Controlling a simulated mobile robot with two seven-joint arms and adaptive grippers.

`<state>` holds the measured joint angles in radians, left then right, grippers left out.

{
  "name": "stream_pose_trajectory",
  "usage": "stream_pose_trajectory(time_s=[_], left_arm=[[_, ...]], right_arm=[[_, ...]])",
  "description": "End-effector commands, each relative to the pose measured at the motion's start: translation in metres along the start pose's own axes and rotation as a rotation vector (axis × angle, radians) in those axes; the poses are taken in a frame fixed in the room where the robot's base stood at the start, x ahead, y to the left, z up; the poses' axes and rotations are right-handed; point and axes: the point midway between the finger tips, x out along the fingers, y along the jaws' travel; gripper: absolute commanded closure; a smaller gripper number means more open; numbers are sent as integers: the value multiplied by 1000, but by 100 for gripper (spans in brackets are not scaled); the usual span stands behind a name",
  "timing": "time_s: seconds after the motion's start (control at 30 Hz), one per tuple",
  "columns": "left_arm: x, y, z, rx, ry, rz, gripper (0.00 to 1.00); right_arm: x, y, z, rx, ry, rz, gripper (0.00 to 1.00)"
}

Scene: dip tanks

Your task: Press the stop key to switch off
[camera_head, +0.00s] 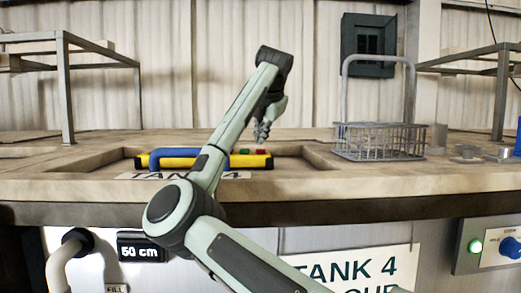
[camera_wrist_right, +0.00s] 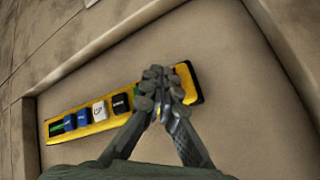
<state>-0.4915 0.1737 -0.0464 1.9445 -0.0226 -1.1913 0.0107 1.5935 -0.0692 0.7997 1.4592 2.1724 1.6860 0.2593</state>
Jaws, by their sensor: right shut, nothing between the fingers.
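A yellow key bar (camera_head: 258,161) lies in the sunken tray on the bench, partly hidden by my right arm. In the head view the gripper (camera_head: 262,132) points down above the bar. I cannot tell whether it touches a key. My left gripper is out of view.
A blue handle (camera_head: 170,153) lies by the bar's left end. A wire basket (camera_head: 380,141) with a tall hoop stands to the right. Metal frames (camera_head: 66,90) stand at the back. A green lamp and blue knob (camera_head: 510,248) sit on a right-hand panel.

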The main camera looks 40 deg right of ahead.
Motion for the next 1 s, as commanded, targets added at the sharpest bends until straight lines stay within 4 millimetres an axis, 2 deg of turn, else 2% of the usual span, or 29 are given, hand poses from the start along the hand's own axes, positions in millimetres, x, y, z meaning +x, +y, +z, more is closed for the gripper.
stream_pose_trajectory(time_s=[0.6, 1.0], left_arm=[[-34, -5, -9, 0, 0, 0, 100], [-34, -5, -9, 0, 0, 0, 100]], right_arm=[[-35, 26, 25, 0, 0, 1, 100], [-35, 26, 25, 0, 0, 0, 100]])
